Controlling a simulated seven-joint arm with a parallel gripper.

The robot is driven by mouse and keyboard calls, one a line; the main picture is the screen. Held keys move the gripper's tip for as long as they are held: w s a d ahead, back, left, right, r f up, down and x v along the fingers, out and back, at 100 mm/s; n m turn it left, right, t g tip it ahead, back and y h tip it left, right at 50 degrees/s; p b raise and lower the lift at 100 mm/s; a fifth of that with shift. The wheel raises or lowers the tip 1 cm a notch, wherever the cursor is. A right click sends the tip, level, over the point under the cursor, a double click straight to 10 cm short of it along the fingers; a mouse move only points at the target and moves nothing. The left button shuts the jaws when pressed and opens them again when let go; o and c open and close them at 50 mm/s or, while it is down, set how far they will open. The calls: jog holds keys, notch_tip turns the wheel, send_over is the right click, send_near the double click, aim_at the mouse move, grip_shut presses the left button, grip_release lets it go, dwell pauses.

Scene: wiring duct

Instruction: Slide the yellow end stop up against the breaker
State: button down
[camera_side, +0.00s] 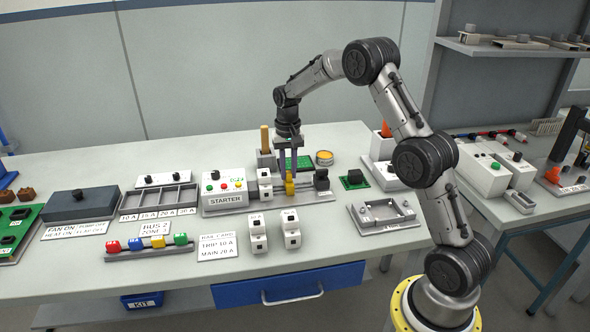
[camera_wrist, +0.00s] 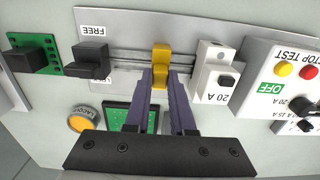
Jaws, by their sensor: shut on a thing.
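The yellow end stop (camera_wrist: 161,56) sits on the metal rail (camera_wrist: 128,53) in the wrist view; in the side view it shows (camera_side: 290,187) under my gripper (camera_side: 289,172). My gripper (camera_wrist: 162,80) is shut on the end stop, with a dark finger on either side of its lower part. The white breaker (camera_wrist: 208,84), with a black toggle, is on the rail to the right of the end stop in the wrist view. A short gap with bare rail shows between them. In the side view the breaker (camera_side: 265,185) is left of the end stop.
A black block (camera_wrist: 89,58) is at the rail's other end, beside a "FREE" label. The white STARTER box (camera_side: 224,186) stands beyond the breaker. Two loose white breakers (camera_side: 258,234) (camera_side: 291,229) stand in front. An orange-topped round tin (camera_side: 324,158) is behind.

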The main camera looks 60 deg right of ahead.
jog(key=shift+w+a, duration=0.35)
jog(key=shift+w, duration=0.1)
jog(key=c, duration=0.8)
grip_release()
jog(key=shift+o, duration=0.2)
notch_tip(320, 180, up, 14)
